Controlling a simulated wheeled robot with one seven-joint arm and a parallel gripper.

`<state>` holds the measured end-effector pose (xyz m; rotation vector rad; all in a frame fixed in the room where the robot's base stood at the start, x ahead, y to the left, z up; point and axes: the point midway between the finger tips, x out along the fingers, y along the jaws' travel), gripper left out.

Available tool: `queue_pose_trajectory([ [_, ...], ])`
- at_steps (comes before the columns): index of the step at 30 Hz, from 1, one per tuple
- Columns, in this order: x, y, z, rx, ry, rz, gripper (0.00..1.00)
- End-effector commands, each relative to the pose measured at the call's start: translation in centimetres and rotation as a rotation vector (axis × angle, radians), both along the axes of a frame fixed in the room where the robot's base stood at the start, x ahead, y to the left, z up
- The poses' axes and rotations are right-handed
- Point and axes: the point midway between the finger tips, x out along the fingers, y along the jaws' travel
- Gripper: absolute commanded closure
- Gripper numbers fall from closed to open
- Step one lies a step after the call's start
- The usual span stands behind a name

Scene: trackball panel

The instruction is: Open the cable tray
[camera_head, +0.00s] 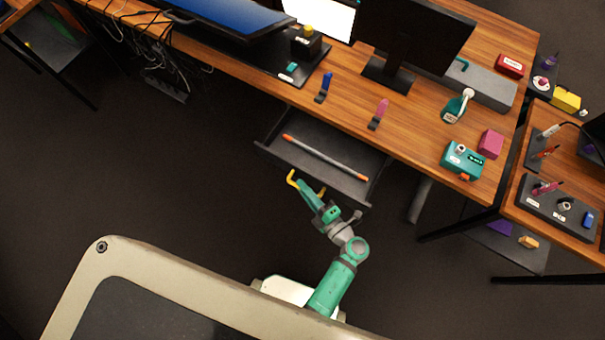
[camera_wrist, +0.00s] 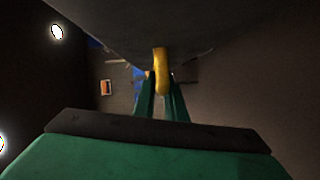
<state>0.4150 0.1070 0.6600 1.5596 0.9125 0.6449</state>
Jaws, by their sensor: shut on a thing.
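The cable tray (camera_head: 275,150) is a dark, shallow tray below the near edge of the wooden desk. It stands out from under the desk, and a grey rod with orange ends (camera_head: 325,157) lies in it. A yellow handle (camera_head: 292,177) is at the tray's front. My green gripper (camera_head: 304,185) is at this handle. In the wrist view, the yellow handle (camera_wrist: 161,68) stands between the green fingers of my gripper (camera_wrist: 161,92), which is shut on it. The dark surface above it looks like the tray. The rear of the tray is hidden under the desk.
The desk (camera_head: 345,108) carries monitors, a blue item (camera_head: 326,81), a pink item (camera_head: 382,107), a green bottle (camera_head: 456,106) and a teal box (camera_head: 463,159). A desk leg (camera_head: 420,200) stands right of the tray. Loose cables hang at the left. The floor in front is clear.

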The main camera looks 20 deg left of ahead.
Motion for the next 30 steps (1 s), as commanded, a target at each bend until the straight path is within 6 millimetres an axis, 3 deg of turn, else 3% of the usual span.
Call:
queue_pose_trajectory([
  [9,0.0,-0.1,0.0,0.0,0.001,-0.001,1.0],
  [10,0.0,-0.1,0.0,0.0,0.001,-0.001,0.82],
  [12,0.0,-0.1,0.0,0.0,0.001,-0.001,0.7],
  [23,-0.2,-0.4,0.0,0.0,0.001,-0.001,0.7],
  [30,-2.1,-3.3,0.2,-0.001,0.002,-0.001,0.7],
])
